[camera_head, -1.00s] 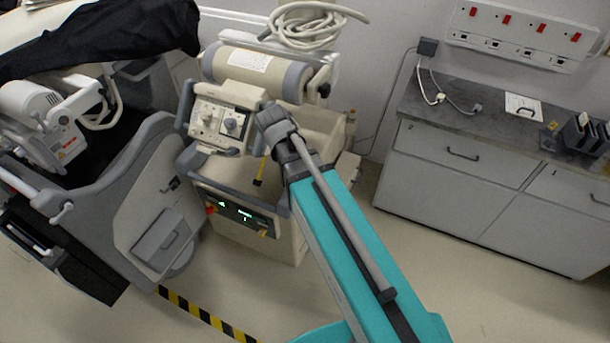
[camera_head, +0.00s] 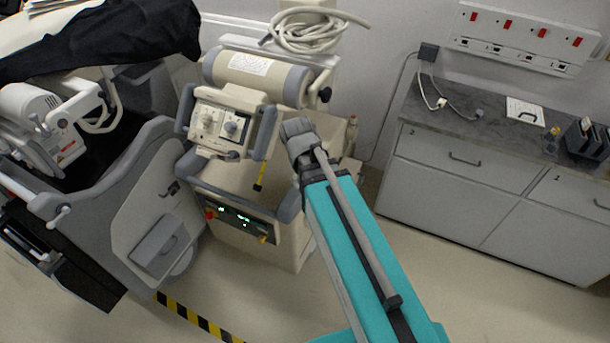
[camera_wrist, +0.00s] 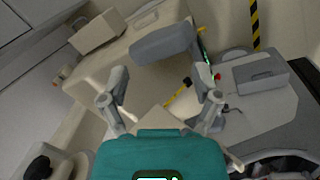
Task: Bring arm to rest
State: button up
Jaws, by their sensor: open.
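My teal and grey arm (camera_head: 355,250) reaches from the bottom right of the head view up to the beige machine (camera_head: 230,185), its grey far end in front of the machine's right side. My gripper cannot be made out in the head view. In the wrist view my gripper (camera_wrist: 162,88) is open, its two grey fingers spread apart with nothing held between them. The beige body of the machine and its grey handle (camera_wrist: 165,43) show beyond the fingers.
A grey cabinet (camera_head: 470,165) stands against the right wall, with clear floor (camera_head: 470,285) in front. Black and yellow tape (camera_head: 195,316) marks the floor. A coiled hose (camera_head: 315,30) lies behind the machine.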

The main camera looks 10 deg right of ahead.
jog(key=s+d+m, duration=0.1)
jog(key=s+d+f+m+y+b, duration=0.1)
jog(key=m, duration=0.1)
jog(key=s+d+m, duration=0.1)
jog(key=s+m, duration=0.1)
jog(key=shift+f+g, duration=0.3)
jog(key=shift+a, duration=0.1)
dwell(2.4)
